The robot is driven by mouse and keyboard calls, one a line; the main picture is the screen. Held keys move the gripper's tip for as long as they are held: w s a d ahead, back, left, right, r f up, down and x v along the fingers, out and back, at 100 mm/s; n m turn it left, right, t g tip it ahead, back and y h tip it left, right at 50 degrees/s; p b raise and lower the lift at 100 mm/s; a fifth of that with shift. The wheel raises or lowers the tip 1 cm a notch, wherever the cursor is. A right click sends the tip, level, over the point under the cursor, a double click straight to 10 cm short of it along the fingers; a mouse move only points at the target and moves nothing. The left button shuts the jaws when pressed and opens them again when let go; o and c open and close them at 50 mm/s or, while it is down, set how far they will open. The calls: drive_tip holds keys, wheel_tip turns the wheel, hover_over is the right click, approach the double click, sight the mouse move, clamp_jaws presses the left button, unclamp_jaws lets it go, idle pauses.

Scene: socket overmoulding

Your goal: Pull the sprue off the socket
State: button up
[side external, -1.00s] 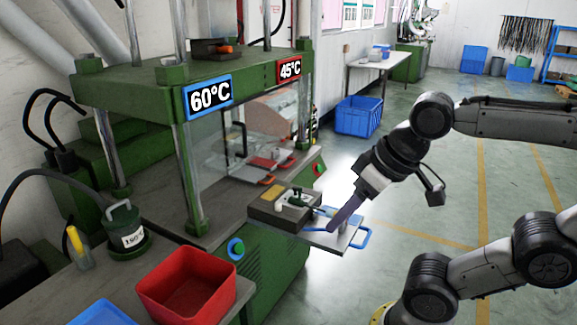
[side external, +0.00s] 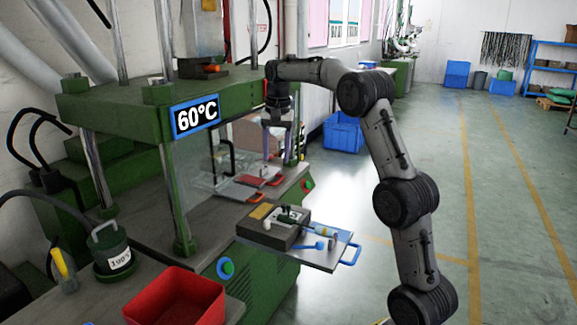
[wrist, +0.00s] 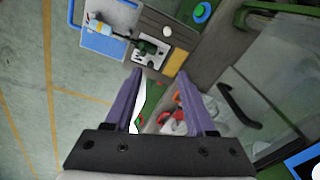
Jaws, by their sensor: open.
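A grey mould block (side external: 266,232) sits on the front of the machine bench, with a dark green part (side external: 290,214) on top that may be the socket. The block (wrist: 157,62) and dark green part (wrist: 146,47) also show at the top of the wrist view. I cannot pick out the sprue. My gripper (wrist: 158,74) has two purple fingers, wide apart with nothing between them. In the side view it (side external: 273,156) points down behind the block, near the plates with red handles, apart from the dark green part.
A red-handled plate (side external: 250,194) lies behind. The green press (side external: 130,112) with posts and a clear guard stands left. A red bin (side external: 172,299) is in front.

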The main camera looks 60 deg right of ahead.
drive_tip(key=m, duration=0.1)
hover_over(288, 205)
wheel_tip(288, 205, down, 6)
drive_tip(key=shift+g+y, duration=0.3)
drive_tip(key=shift+g, duration=0.1)
wheel_tip(288, 205, down, 13)
drive_tip(key=shift+d+f, duration=0.1)
drive_tip(key=shift+f, duration=0.1)
clamp_jaws()
drive_tip(key=c, duration=0.7)
unclamp_jaws()
drive_tip(key=shift+c, duration=0.2)
clamp_jaws()
drive_tip(key=shift+w+r, duration=0.15)
drive_tip(key=shift+w, duration=0.05)
idle(0.4)
